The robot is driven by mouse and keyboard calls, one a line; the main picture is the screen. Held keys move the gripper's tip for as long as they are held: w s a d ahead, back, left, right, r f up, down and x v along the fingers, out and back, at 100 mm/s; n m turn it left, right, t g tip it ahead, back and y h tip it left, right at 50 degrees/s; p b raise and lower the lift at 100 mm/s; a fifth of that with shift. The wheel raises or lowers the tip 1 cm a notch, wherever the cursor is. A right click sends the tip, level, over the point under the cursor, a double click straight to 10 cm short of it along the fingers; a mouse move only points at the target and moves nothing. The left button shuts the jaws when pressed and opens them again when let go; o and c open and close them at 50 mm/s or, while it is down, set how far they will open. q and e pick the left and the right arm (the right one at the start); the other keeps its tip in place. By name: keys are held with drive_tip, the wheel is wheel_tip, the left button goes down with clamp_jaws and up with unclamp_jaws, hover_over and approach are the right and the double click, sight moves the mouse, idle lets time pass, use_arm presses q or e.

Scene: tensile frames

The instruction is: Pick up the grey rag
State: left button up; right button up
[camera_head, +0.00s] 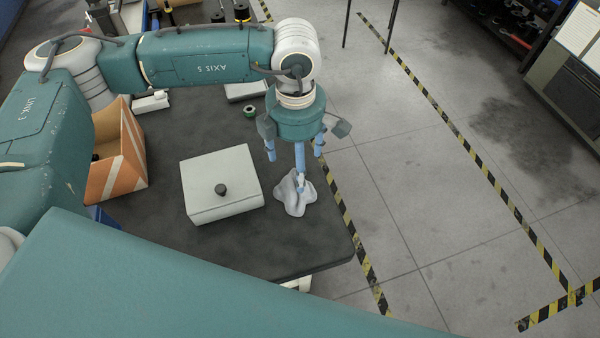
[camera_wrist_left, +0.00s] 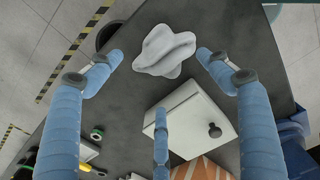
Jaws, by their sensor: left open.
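The grey rag (camera_head: 292,198) lies crumpled on the dark table top (camera_head: 265,240), near its right edge in the head view. It also shows in the left wrist view (camera_wrist_left: 166,50), at the upper middle. My left gripper (camera_head: 299,165) points down above the rag, with its blue fingers spread and nothing between them. In the left wrist view its fingers (camera_wrist_left: 160,58) lie apart on both sides of the rag, with a third finger below it. In the head view one finger overlaps the rag; I cannot tell whether it touches. My right gripper is not in view.
A white box (camera_head: 205,170) with a black knob stands left of the rag. An orange and white carton (camera_head: 125,160) is farther left. A green roll (camera_head: 249,111) and white items lie farther back. The table's right edge is close to the rag.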

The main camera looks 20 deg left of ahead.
sight(295, 184)
use_arm(q)
drive_tip(key=f, duration=0.3)
drive_tip(key=shift+s+f+p, duration=0.25)
drive_tip(key=shift+s+p, duration=0.05)
drive_tip(key=shift+s, duration=0.05)
wheel_tip(295, 184, down, 5)
drive_tip(key=shift+s+a+r+p, duration=0.1)
drive_tip(key=shift+p, duration=0.95)
drive_tip(key=shift+f, duration=0.45)
drive_tip(key=shift+c, duration=0.3)
drive_tip(key=c, duration=1.3)
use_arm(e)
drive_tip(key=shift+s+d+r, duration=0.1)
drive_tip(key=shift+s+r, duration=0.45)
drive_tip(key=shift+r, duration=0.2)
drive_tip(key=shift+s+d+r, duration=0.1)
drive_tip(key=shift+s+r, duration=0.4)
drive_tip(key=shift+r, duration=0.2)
